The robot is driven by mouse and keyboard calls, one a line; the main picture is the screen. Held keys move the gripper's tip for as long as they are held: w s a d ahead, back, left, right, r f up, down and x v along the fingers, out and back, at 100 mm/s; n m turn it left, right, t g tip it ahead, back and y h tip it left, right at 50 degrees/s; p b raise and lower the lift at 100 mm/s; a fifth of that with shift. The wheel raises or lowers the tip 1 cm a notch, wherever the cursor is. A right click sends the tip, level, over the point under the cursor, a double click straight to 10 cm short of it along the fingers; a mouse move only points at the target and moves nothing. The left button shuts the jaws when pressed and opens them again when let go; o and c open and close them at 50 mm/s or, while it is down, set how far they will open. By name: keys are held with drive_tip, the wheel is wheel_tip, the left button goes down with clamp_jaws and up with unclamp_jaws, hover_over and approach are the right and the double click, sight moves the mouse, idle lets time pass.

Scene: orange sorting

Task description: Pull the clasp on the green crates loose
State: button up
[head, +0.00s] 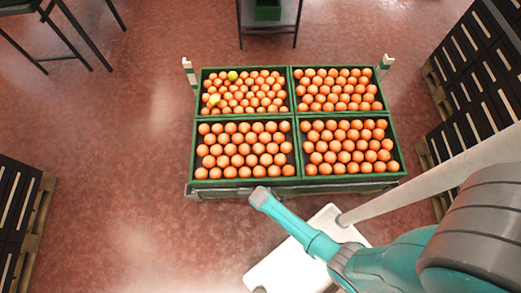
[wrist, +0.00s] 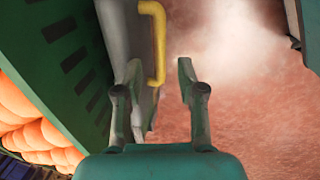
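Several green crates (head: 244,183) full of oranges stand side by side on a low cart in the head view. A slatted green crate wall (wrist: 68,55) fills the left of the wrist view. A yellow handle-shaped piece (wrist: 160,40), which looks like the clasp, sits on a grey metal part (wrist: 113,22) beside that wall. My gripper (wrist: 159,70) is open, its two fingers apart. The yellow piece shows between the fingertips, nearer the left finger; I cannot tell whether they touch. In the head view my gripper (head: 258,197) is at the front edge of the cart, and the clasp is hidden.
Two yellow-green fruits (head: 232,75) lie among the oranges in the back left crate. Stacks of black crates on pallets stand at the right (head: 480,75) and lower left (head: 18,200). A table (head: 270,22) stands behind. The red floor (head: 110,160) left of the cart is clear.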

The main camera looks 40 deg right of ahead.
drive_tip(key=shift+w+d+f, duration=0.1)
drive_tip(key=shift+w+f, duration=0.05)
drive_tip(key=shift+f, duration=0.7)
drive_tip(key=shift+w+d+f, duration=0.1)
drive_tip(key=shift+f, duration=0.75)
clamp_jaws()
